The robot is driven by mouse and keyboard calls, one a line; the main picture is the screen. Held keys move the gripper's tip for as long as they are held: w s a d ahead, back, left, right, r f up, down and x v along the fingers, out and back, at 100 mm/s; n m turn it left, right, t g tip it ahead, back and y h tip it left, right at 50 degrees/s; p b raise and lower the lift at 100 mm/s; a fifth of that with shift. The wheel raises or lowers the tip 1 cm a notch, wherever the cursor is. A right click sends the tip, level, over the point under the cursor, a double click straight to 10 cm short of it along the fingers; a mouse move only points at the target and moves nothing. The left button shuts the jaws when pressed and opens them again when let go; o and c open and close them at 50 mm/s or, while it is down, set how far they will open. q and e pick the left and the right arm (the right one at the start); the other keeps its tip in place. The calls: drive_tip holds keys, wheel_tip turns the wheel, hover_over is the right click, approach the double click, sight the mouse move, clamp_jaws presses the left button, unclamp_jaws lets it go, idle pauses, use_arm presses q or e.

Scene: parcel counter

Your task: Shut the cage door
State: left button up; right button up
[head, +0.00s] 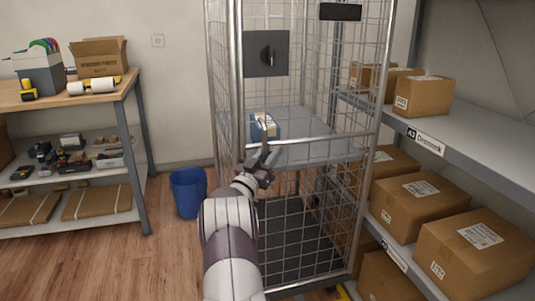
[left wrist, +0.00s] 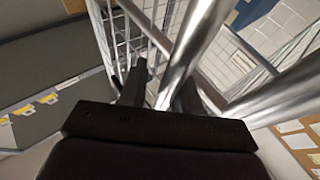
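The wire cage (head: 384,70) stands upright in the middle of the head view, with tubular metal posts and mesh sides. A grey square plate with a dark latch knob (head: 266,53) sits on its mesh near the upper left. I cannot tell clearly how far the cage door stands from its frame. My left gripper (head: 265,158) is at the cage's front left, near mid-height. In the left wrist view its fingers (left wrist: 160,92) are parted, with a metal tube (left wrist: 192,50) passing between or just beyond them; a gap shows beside the tube. My right gripper is out of view.
Shelves with cardboard boxes (head: 424,96) stand close on the right. A workbench (head: 60,100) is on the left, with a blue bin (head: 188,192) on the floor beside the cage. A small blue and white parcel (head: 264,127) rests on the cage's shelf.

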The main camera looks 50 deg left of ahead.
use_arm(q)
drive_tip(key=shift+s+a+r, duration=0.15)
drive_tip(key=shift+r, duration=0.35)
drive_tip(key=f+p+v, duration=0.1)
drive_tip(key=p+v, duration=0.1)
drive_tip(key=v, duration=1.1)
drive_tip(key=shift+w, duration=0.25)
